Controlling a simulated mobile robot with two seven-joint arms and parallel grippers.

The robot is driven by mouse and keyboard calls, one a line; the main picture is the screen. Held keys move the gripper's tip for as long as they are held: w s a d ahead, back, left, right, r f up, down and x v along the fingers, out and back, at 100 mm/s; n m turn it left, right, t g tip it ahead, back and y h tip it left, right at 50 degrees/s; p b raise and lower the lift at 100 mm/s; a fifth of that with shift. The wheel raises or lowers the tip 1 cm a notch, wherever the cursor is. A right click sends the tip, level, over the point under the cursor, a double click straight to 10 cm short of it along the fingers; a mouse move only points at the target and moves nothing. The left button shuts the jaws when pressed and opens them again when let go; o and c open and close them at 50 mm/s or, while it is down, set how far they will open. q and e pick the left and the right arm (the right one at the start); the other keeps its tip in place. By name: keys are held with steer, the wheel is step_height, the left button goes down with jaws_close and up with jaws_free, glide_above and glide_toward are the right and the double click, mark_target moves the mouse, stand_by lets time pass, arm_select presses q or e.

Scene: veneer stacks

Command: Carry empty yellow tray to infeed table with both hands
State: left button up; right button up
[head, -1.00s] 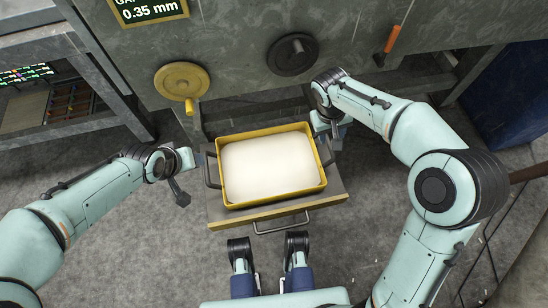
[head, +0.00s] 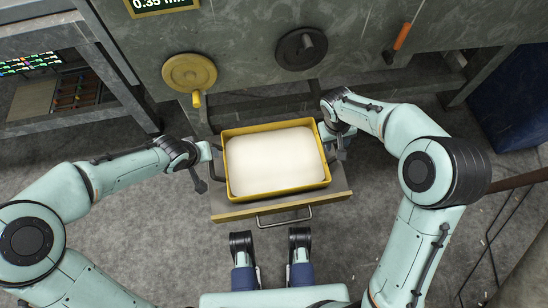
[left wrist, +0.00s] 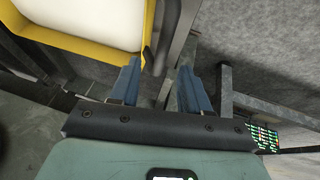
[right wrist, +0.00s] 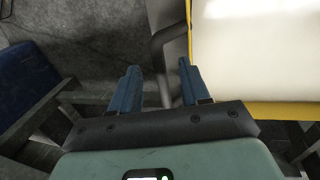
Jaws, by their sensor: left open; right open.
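The yellow tray (head: 281,193) sits level on a pulled-out drawer (head: 338,196). A plain cream-white surface fills its inside; I cannot tell whether that is its floor or a sheet. It has a dark handle at each side. My left gripper (head: 207,155) is open beside the tray's left side, with the dark handle (left wrist: 152,52) just ahead of its fingers in the left wrist view. My right gripper (head: 337,142) is open at the tray's right side. In the right wrist view its fingers (right wrist: 158,66) point at the other dark handle (right wrist: 166,38). Neither gripper clearly holds a handle.
A grey machine panel with a yellow handwheel (head: 189,73), a black handwheel (head: 301,48) and an orange-handled lever (head: 402,37) stands behind the drawer. A metal frame (head: 110,62) is at the left and a blue bin (head: 515,95) at the right. The grey floor is open in front.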

mark_target(336, 146)
arm_select(q)
steer(key=x, duration=0.5)
steer(key=shift+w+f, duration=0.15)
steer(key=shift+f, duration=0.2)
arm_select(e)
steer(key=x, duration=0.5)
steer(key=shift+f, duration=0.3)
arm_select(q)
jaws_close()
arm_select(e)
jaws_close()
arm_select(q)
steer(key=shift+r, duration=0.1)
arm_select(e)
steer(key=shift+w, duration=0.1)
